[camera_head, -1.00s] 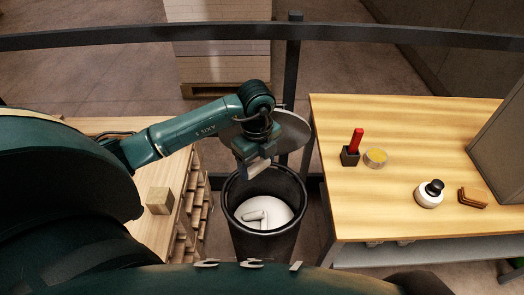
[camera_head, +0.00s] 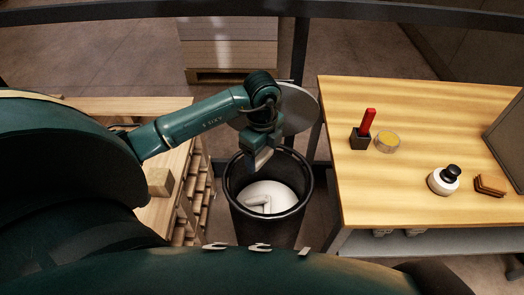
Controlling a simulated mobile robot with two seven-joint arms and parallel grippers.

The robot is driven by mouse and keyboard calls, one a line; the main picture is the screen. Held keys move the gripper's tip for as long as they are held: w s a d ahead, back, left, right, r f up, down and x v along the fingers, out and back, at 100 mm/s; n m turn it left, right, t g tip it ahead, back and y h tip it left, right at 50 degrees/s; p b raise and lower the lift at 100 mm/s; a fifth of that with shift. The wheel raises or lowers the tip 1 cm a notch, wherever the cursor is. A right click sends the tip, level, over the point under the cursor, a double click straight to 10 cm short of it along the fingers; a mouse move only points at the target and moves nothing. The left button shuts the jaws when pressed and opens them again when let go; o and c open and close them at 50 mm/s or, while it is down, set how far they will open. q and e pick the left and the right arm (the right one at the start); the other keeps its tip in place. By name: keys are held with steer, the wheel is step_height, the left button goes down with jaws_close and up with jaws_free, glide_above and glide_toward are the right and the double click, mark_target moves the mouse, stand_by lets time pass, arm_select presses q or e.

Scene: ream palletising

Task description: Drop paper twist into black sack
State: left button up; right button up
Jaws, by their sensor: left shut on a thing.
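The black sack (camera_head: 236,205) shows as a round, black, open-topped bin shape standing on the floor between two tables. Inside it lies a pale heap (camera_head: 283,197) with white roll-like pieces (camera_head: 258,202) on it. My left gripper (camera_head: 262,160) is over the back part of the opening, pointing down. It is shut on a small pale piece, likely the paper twist (camera_head: 263,157), most of which the jaws hide. My right gripper is not in view.
A wooden table (camera_head: 410,190) on the right bears a black holder with a red item (camera_head: 366,127), a yellow-topped round tin (camera_head: 387,142), a white pot (camera_head: 442,181) and a brown item (camera_head: 490,185). A wooden block (camera_head: 159,182) sits on the left table. A grey disc (camera_head: 299,110) is behind the bin.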

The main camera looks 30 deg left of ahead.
mark_target(262, 155)
arm_select(q)
steer(key=o, duration=1)
steer(key=shift+o, duration=0.2)
step_height(262, 155, up, 7)
steer(key=shift+r, duration=0.3)
